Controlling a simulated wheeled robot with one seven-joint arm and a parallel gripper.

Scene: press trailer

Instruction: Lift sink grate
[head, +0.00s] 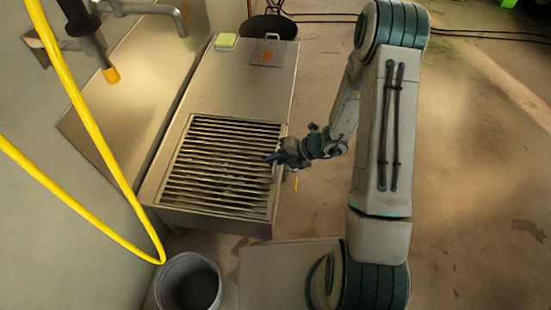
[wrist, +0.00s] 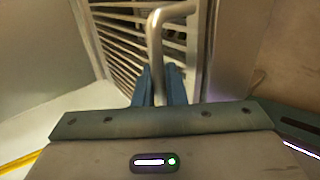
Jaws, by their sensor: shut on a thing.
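The sink grate (head: 220,165) is a rectangle of parallel metal bars set in the near end of the steel sink counter (head: 245,75). My gripper (head: 273,159) is at the grate's right edge in the head view. In the wrist view, the blue fingers of my gripper (wrist: 160,88) are shut on a bent metal handle (wrist: 154,40) beside the bars of the grate (wrist: 120,35). The head view does not show clearly whether the grate is raised from its frame. The lower part of the handle is hidden between the fingers.
A faucet (head: 165,10) and a yellow hose (head: 80,110) are on the left. A grey bucket (head: 165,290) stands below the counter's near end. A green-topped sponge (head: 226,41) and a small plate with an orange mark (head: 267,58) lie at the far end. Open floor is on the right.

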